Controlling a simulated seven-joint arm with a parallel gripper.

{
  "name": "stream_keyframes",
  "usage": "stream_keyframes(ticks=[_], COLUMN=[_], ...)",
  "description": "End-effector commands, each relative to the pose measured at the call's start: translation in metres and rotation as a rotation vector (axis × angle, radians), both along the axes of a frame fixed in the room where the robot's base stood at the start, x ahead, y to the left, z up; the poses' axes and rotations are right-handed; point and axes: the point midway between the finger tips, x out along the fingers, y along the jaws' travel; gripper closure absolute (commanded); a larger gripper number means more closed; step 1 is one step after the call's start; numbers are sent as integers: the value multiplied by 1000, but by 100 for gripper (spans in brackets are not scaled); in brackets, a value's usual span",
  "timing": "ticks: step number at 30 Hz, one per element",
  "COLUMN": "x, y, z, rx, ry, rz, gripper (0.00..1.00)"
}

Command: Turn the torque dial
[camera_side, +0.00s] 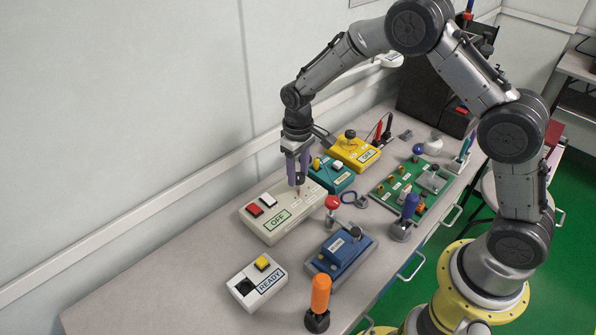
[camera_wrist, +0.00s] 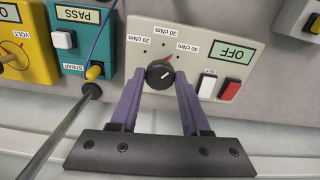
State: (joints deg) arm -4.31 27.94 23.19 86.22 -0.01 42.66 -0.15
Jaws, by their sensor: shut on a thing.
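The torque dial (camera_wrist: 159,75) is a round black knob with a pale line on its face. It sits on a cream tester box (camera_side: 283,225) with a green OFF display, a red button and a white button. Labels for 20, 30 and 40 cNm stand around the dial in the wrist view. A red mark shows at the dial's rim, on the side towards 40 cNm. My gripper (camera_side: 297,183) points down over the box, its purple fingers closed on opposite sides of the dial. In the side view the fingers hide the dial.
A teal PASS box (camera_side: 333,176) and a yellow meter box (camera_side: 355,150) stand close behind. A red-topped post (camera_side: 332,204), a blue device (camera_side: 341,250), a READY box (camera_side: 257,284) and an orange-handled tool (camera_side: 319,298) stand nearer the front. The bench's front left is clear.

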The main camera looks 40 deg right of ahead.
Motion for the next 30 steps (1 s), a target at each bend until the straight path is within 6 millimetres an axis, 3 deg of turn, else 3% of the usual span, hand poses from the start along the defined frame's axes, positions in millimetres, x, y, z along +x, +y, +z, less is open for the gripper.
stream_keyframes(ticks=[12, 30], x=[1, 1], y=[0, 0], z=[2, 2], rx=[0, 0], ry=[-2, -3], rz=[-268, -341], gripper=[100, 100])
